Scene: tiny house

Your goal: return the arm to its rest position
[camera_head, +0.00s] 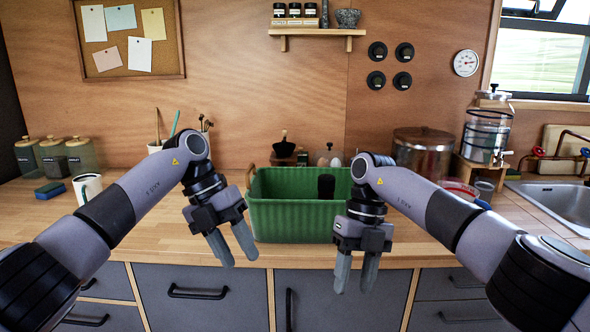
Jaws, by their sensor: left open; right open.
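My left gripper (232,246) hangs open and empty, its fingers pointing down, in front of the left end of the green bin. My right gripper (356,273) is also open and empty, fingers down, in front of the bin's right end. Both arms come in from the lower corners, bend at the elbow and reach the middle of the view. Nothing is between the fingers of either gripper.
The green bin (290,222) stands on the wooden counter (165,216) with a dark object (326,187) inside. A white mug (88,188) and a blue sponge (50,190) are at left. A sink (560,208) is at right. Grey drawers (215,300) lie below the counter.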

